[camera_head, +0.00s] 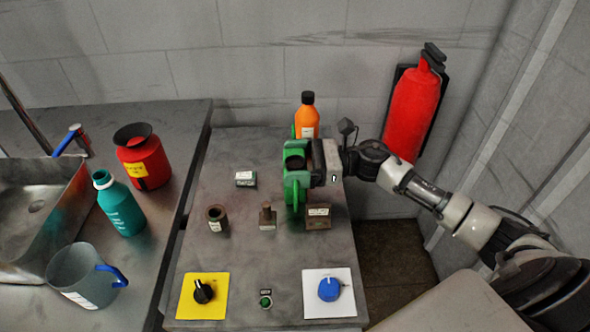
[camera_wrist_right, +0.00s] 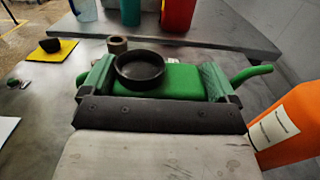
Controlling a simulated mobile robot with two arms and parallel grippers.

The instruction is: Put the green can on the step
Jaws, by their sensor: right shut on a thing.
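The green can (camera_head: 291,190) is in the middle of the head view, above the grey bench, with a dark round cap on top. In the wrist view the green can (camera_wrist_right: 187,82) lies across the front of my right gripper (camera_wrist_right: 158,88), with the black cap facing up. My right gripper (camera_head: 317,163) comes in from the right and is shut on the can. Whether the can touches the bench cannot be told. No step can be made out for sure. My left gripper is not in view.
An orange bottle (camera_head: 307,120) stands just behind the can. Small blocks, a small cup (camera_head: 217,217), a yellow knob plate (camera_head: 190,308) and a white knob plate (camera_head: 345,299) are on the bench (camera_head: 262,150). A red extinguisher (camera_head: 410,113) hangs on the wall.

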